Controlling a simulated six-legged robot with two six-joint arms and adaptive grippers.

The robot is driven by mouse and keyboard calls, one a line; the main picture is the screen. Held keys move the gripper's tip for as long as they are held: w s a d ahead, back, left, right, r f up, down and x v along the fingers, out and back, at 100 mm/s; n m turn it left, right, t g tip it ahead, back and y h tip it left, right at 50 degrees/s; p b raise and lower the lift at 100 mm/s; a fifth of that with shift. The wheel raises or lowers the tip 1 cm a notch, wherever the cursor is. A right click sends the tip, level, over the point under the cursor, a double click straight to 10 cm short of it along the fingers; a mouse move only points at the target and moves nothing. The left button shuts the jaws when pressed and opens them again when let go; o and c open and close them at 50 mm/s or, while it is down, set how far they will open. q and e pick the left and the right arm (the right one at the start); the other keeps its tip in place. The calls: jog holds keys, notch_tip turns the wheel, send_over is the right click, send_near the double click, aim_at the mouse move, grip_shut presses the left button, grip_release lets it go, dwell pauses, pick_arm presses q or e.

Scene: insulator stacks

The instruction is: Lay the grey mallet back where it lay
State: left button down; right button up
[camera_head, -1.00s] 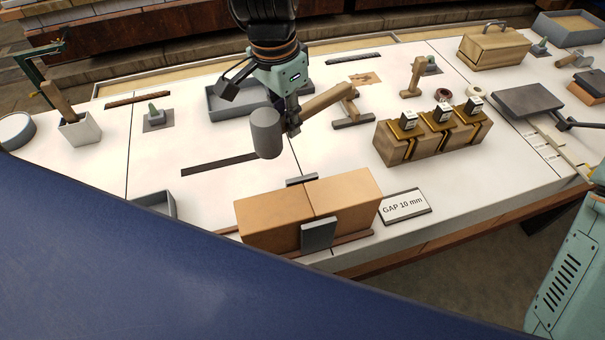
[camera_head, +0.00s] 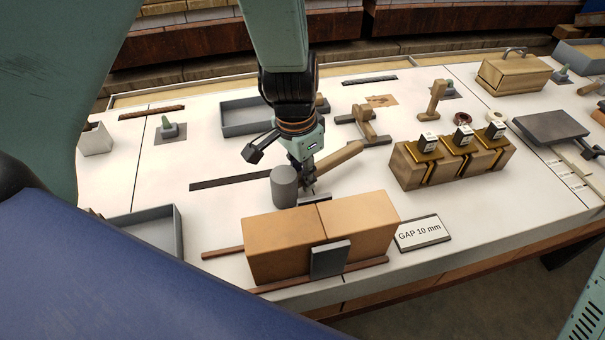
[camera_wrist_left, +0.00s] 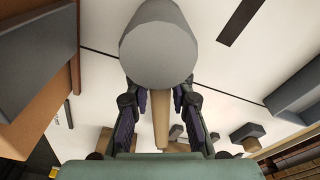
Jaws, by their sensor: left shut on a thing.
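The grey mallet has a grey cylindrical head (camera_head: 285,187) and a wooden handle (camera_head: 340,157). My left gripper (camera_head: 308,183) is shut on the handle close to the head and points down. The mallet is low over the white table, just behind the orange-brown blocks; I cannot tell whether it touches the table. In the left wrist view the mallet head (camera_wrist_left: 157,45) fills the top middle, with the handle (camera_wrist_left: 160,118) running back between the fingers. My right gripper is not in view.
Two orange-brown blocks (camera_head: 285,240) stand in front, with a grey plate on their near face and a "GAP 10 mm" sign (camera_head: 423,233) beside them. A dark strip (camera_head: 235,181) lies left of the mallet. A wooden block with gold clamps (camera_head: 450,165) stands right; a grey tray (camera_head: 245,117) lies behind.

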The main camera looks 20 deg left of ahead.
pick_arm(q)
jog(key=shift+d+r, duration=0.1)
jog(key=shift+f, duration=0.2)
jog(key=c, duration=1.2)
grip_release()
jog(key=shift+r, duration=0.15)
jog(key=r+p, duration=0.1)
jog(key=r, duration=0.3)
jog(key=r+p, duration=0.1)
jog(key=r, duration=0.3)
jog(key=s+r+p, duration=0.1)
jog(key=r, duration=0.3)
jog(key=shift+a+r+p, duration=0.1)
jog(key=shift+a+p, duration=0.25)
jog(key=shift+w, duration=0.1)
